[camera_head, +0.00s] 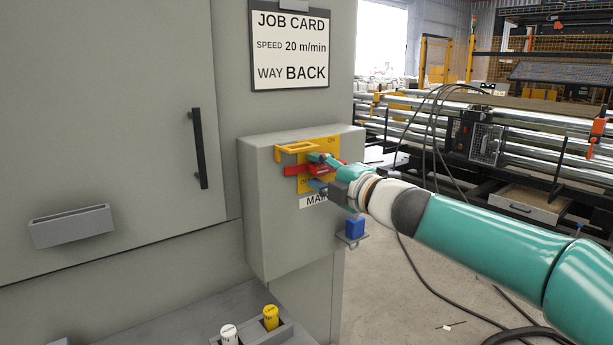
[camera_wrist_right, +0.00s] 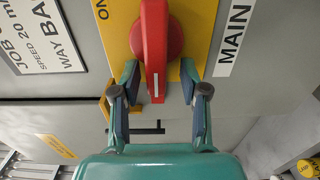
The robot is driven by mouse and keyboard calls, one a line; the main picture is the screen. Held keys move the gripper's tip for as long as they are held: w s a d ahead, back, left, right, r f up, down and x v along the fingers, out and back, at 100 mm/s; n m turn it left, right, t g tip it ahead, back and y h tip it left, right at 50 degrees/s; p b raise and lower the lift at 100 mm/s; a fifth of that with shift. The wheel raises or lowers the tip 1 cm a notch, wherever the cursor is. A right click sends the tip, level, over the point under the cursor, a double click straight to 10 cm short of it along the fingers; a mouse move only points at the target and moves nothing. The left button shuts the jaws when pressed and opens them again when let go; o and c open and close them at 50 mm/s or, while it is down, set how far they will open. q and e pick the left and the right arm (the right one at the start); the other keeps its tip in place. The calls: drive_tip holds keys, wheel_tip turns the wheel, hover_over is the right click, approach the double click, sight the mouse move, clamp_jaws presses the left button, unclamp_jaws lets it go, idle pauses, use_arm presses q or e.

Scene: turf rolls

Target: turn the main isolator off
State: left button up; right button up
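The main isolator is a red handle (camera_head: 297,170) on a yellow plate (camera_head: 331,148) marked ON at the top, on a grey box (camera_head: 262,215) with a label starting "MA". My right gripper (camera_head: 317,170) is at the handle. In the wrist view its fingers (camera_wrist_right: 160,88) are open on either side of the handle's end, with a gap on both sides. My left gripper is out of view.
A yellow bracket (camera_head: 296,147) sticks out just above the handle. A job card (camera_head: 290,46) is above. White (camera_head: 229,336) and yellow (camera_head: 270,317) cylinders stand below. Cables (camera_head: 432,130) hang at the right.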

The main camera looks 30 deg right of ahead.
drive_tip(key=shift+s, duration=0.1)
drive_tip(key=s, duration=1.1)
drive_tip(key=shift+s+d, duration=0.35)
drive_tip(key=shift+d, duration=0.1)
